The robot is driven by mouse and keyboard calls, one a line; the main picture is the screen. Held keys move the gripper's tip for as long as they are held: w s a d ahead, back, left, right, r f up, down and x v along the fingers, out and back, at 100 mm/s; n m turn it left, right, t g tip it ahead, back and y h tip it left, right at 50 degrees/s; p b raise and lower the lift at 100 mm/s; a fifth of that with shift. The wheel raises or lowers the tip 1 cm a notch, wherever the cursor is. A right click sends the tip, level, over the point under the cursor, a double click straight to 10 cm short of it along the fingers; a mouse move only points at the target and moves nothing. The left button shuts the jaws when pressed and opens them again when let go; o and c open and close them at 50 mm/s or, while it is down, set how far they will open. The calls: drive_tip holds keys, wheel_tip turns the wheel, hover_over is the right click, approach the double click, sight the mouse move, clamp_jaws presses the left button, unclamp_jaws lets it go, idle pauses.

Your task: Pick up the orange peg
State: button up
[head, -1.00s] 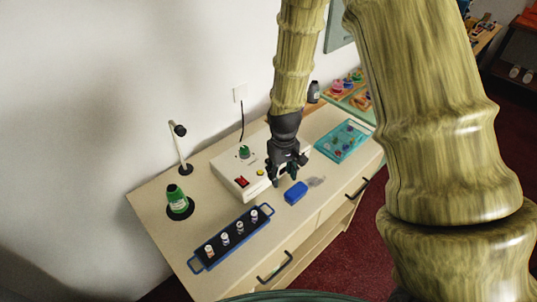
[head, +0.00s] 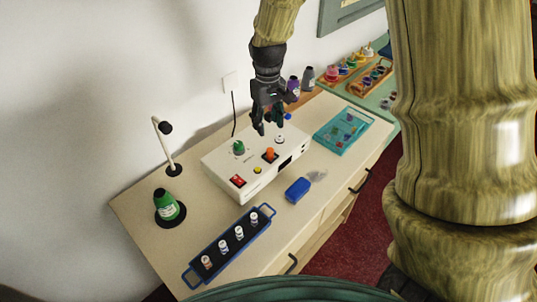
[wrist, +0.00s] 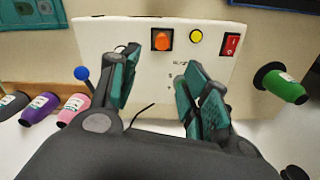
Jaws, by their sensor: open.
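The orange peg (head: 270,153) stands in a dark square seat on the top of a white control box (head: 222,168), near its front edge. It also shows in the wrist view (wrist: 162,40), at the upper middle and fully in sight. My gripper (head: 265,127) is open and empty above the back part of the box, behind the peg. In the wrist view my gripper's fingers (wrist: 160,82) are spread apart, and the peg lies beyond their tips, not between them.
The box also carries a red switch (head: 238,181), a yellow button (head: 257,170), a green knob (head: 239,147) and a blue ball (wrist: 81,73).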

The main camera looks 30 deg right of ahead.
drive_tip(key=p, duration=0.1)
hover_over(270, 150)
drive_tip(key=w, duration=0.1)
wheel_tip(270, 150, down, 5)
drive_tip(key=shift+w, duration=0.15)
drive_tip(key=shift+s+f+p, duration=0.25)
drive_tip(key=shift+f+p, duration=0.25)
drive_tip(key=shift+f, duration=0.05)
drive_tip(key=shift+s+f+p, duration=0.2)
drive_tip(key=shift+f+p, duration=0.3)
drive_tip(key=shift+s+d+f+p, duration=0.1)
drive_tip(key=shift+f+p, duration=0.55)
drive_tip(key=shift+f, duration=1.05)
drive_tip(key=c, duration=0.9)
